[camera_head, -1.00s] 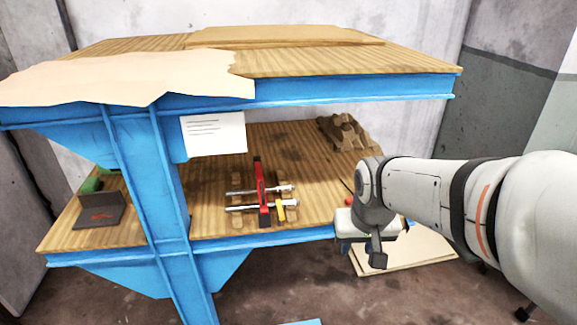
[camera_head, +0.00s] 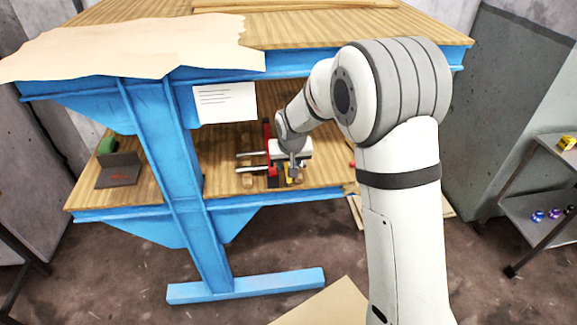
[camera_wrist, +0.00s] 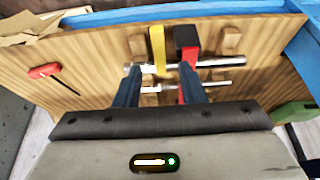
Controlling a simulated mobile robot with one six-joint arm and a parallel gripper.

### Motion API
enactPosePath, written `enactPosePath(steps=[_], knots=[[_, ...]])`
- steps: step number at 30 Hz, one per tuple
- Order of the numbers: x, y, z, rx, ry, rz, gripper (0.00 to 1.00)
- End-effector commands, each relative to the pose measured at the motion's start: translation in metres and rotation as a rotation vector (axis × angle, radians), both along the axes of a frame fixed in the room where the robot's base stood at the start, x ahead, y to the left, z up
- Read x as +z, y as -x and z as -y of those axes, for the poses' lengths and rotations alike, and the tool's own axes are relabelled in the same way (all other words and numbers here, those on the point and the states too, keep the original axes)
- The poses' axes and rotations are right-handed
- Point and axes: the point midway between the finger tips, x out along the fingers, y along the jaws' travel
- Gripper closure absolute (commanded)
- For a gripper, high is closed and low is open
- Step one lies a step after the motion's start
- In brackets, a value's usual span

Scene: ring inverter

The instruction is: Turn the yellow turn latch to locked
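The yellow turn latch (camera_wrist: 157,48) sits on a silver rod (camera_wrist: 215,61) in the wrist view, beside a red upright with a black end (camera_wrist: 187,38). In the head view only a small part of the yellow latch (camera_head: 299,169) shows past my gripper (camera_head: 291,168). My gripper (camera_wrist: 160,72) is open, with one dark blue fingertip on each side of the latch's near end. I cannot tell whether either finger touches it. A second, thinner rod (camera_wrist: 222,85) runs between the fingers. The red upright (camera_head: 266,132) is partly hidden by my wrist in the head view.
The rods rest on wooden blocks (camera_wrist: 232,38) on the lower wooden shelf (camera_head: 220,180). The blue upper beam (camera_head: 215,75) hangs above. A red-handled tool (camera_wrist: 45,71) lies to one side. A dark holder (camera_head: 119,169) with a green thing stands at the shelf's left.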

Motion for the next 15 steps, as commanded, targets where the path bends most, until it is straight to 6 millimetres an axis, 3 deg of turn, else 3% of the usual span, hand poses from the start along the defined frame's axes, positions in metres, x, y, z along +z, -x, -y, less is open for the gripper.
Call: enactPosePath(steps=[7, 15], knots=[[-0.03, -0.012, -0.002, 0.0, 0.001, -0.002, 0.64], [-0.04, -0.016, -0.003, -0.001, 0.0, 0.0, 0.64]])
